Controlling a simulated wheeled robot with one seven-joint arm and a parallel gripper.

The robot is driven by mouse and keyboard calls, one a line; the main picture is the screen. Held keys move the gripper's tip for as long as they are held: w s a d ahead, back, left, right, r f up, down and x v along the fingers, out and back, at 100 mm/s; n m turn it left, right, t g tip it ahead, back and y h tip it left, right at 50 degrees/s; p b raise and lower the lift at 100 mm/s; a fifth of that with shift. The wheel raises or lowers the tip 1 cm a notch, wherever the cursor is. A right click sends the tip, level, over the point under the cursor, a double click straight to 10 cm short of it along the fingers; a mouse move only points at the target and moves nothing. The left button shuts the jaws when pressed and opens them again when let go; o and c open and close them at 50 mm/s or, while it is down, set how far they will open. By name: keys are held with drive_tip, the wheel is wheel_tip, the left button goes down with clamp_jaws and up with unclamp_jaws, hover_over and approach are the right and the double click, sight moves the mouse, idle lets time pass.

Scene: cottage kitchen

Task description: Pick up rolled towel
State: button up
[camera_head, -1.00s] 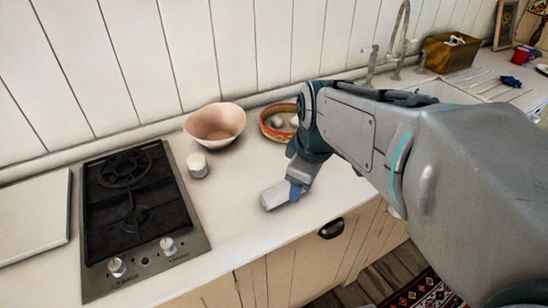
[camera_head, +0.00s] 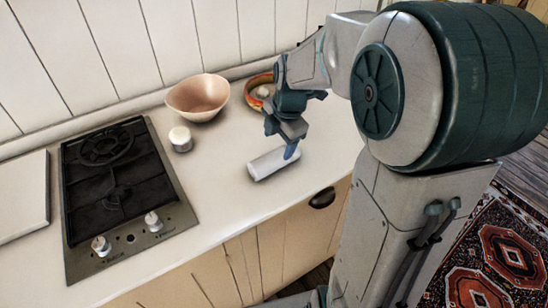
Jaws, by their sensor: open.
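The rolled towel (camera_head: 268,164) is a white cylinder lying on the pale counter (camera_head: 215,200), near its front edge and right of the stove. My gripper (camera_head: 281,143) is open and points down at the towel's right end. One bluish finger (camera_head: 292,151) overlaps that end in the picture; I cannot tell whether it touches. The other finger is higher, at the left, above the counter behind the towel. The towel's right tip is partly hidden by the finger.
A pink bowl (camera_head: 198,98) and a small white-lidded jar (camera_head: 181,139) stand behind and left of the towel. A patterned round dish (camera_head: 257,91) is behind my gripper. A gas stove (camera_head: 118,190) is at the left. Bare counter surrounds the towel.

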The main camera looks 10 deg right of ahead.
sight(275, 153)
drive_tip(key=shift+d+p+x, duration=0.2)
drive_tip(key=shift+p+x, duration=0.2)
drive_tip(key=shift+x, duration=3.95)
drive_tip(key=shift+w, duration=0.1)
drive_tip(key=c, duration=0.8)
drive_tip(key=shift+r, duration=0.1)
drive_tip(key=shift+r, duration=0.45)
drive_tip(key=r, duration=0.2)
drive_tip(key=w+r, duration=0.1)
drive_tip(key=shift+d+r+b, duration=0.3)
drive_tip(key=shift+r+b, duration=0.05)
drive_tip(key=shift+r, duration=0.05)
drive_tip(key=w+d+r, duration=0.1)
drive_tip(key=w+r, duration=0.1)
drive_tip(key=w, duration=0.1)
drive_tip(key=w+d+r, duration=0.2)
drive_tip(key=w, duration=0.1)
drive_tip(key=w+d+r, duration=0.2)
drive_tip(key=w, duration=0.1)
drive_tip(key=shift+w+r+b, duration=0.1)
drive_tip(key=shift+w+b, duration=0.05)
drive_tip(key=shift+b, duration=0.15)
